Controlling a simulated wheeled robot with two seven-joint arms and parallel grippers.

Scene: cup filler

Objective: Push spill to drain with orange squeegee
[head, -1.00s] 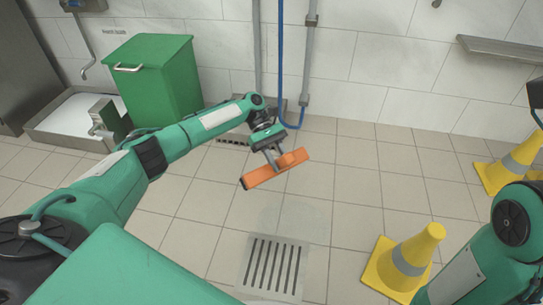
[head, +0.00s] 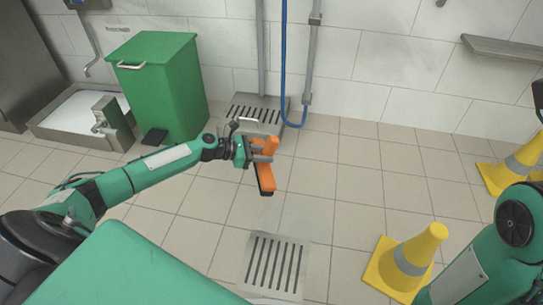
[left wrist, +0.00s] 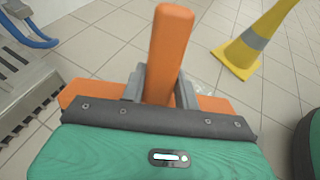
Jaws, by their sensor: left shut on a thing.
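The orange squeegee (head: 266,179) is held by my left gripper (head: 262,152) above the floor, in the middle of the head view. In the left wrist view the squeegee (left wrist: 172,45) stands between the two grey fingers of my left gripper (left wrist: 160,85), which are shut on its handle. A floor drain (head: 274,264) with slots lies nearer to me, below the squeegee in the picture. A second grate (head: 250,112) is by the back wall. A faint darker wet-looking patch (head: 308,212) shows between the squeegee and the near drain. My right gripper is out of view.
A green bin (head: 155,85) stands at the back left beside a low steel basin (head: 60,120). A yellow cone (head: 410,255) stands right of the near drain, and another (head: 510,165) is at the far right. A blue hose (head: 283,60) hangs on the wall. The middle tiles are clear.

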